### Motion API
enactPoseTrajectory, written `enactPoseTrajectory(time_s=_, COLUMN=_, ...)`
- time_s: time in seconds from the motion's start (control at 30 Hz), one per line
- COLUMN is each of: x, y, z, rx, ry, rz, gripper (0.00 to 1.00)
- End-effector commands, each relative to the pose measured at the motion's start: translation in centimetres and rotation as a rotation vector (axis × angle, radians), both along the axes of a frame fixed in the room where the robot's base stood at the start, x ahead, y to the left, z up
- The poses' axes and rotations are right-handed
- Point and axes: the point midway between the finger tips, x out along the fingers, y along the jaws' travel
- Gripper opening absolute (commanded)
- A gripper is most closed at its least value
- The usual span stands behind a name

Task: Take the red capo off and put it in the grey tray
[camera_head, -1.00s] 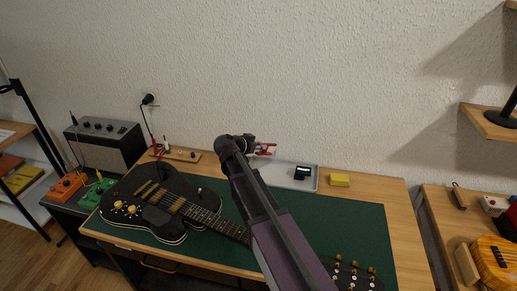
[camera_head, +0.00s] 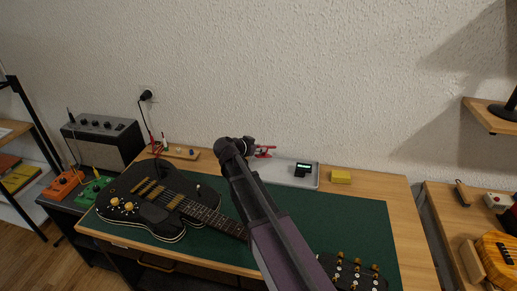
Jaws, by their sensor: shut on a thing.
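The red capo (camera_head: 265,152) shows at the right of my gripper (camera_head: 252,149), above the left part of the grey tray (camera_head: 282,179). My gripper is shut on the capo; its fingertips are mostly hidden behind my own wrist. The grey tray lies at the back of the bench and holds a small black device with a lit screen (camera_head: 303,168). The black electric guitar (camera_head: 160,205) lies on the green mat, and my arm covers part of its neck. I cannot tell the exact height of the capo over the tray.
A yellow block (camera_head: 340,177) sits right of the tray. A wooden holder with small tools (camera_head: 180,152) stands left of it at the back. A textured wall rises behind the bench.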

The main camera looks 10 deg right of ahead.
Motion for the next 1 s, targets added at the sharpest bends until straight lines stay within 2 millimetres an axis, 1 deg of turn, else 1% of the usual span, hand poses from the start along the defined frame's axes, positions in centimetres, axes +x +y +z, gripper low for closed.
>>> enactPoseTrajectory(time_s=0.03, x=0.0, y=0.0, z=-0.7, rx=0.000, ry=0.000, rz=0.000, gripper=0.00)
enactPoseTrajectory(time_s=0.1, x=0.0, y=0.0, z=-1.2, rx=0.000, ry=0.000, rz=0.000, gripper=0.00)
enactPoseTrajectory(time_s=0.5, x=0.0, y=0.1, z=-3.5, rx=0.000, ry=0.000, rz=0.001, gripper=0.00)
enactPoseTrajectory(time_s=0.7, x=0.0, y=0.1, z=-3.9, rx=0.000, ry=0.000, rz=0.001, gripper=0.00)
enactPoseTrajectory(time_s=1.0, x=0.0, y=0.1, z=-3.9, rx=0.000, ry=0.000, rz=0.001, gripper=0.00)
